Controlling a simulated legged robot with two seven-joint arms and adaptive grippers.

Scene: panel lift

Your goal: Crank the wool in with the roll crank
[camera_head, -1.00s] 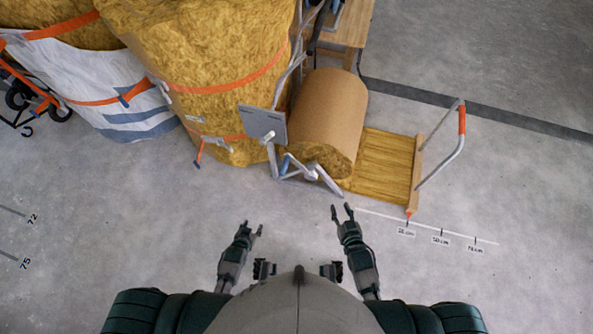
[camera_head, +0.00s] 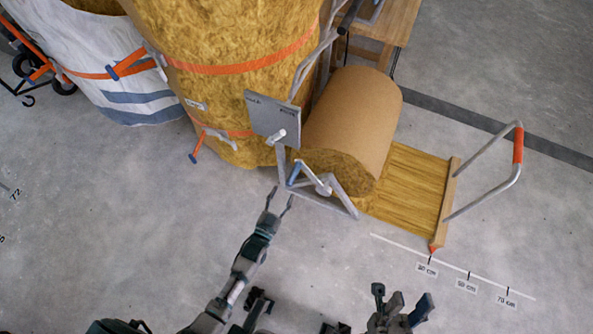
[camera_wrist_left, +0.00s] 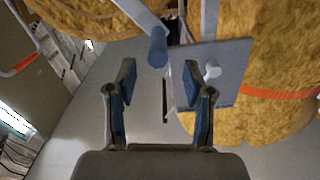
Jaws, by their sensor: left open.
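The roll crank (camera_head: 322,186) has a grey arm and a blue grip (camera_head: 293,174), at the front end of the wool roll (camera_head: 350,125). The roll is brown outside with yellow wool at its end. A flat strip of yellow wool (camera_head: 408,185) runs right from it to a wooden bar (camera_head: 445,205). My left gripper (camera_head: 280,198) is open and empty, just in front of the crank stand. In the left wrist view the blue grip (camera_wrist_left: 157,47) shows beyond and between the open fingertips (camera_wrist_left: 158,75), apart from them. My right gripper (camera_head: 402,303) is open and empty, low in the head view.
A grey panel (camera_head: 272,115) with a pale knob stands left of the crank. Large strapped wool bales (camera_head: 225,50) fill the upper left. A bent handle with an orange sleeve (camera_head: 518,145) rises from the bar. A marked floor scale (camera_head: 468,275) and clear concrete lie in front.

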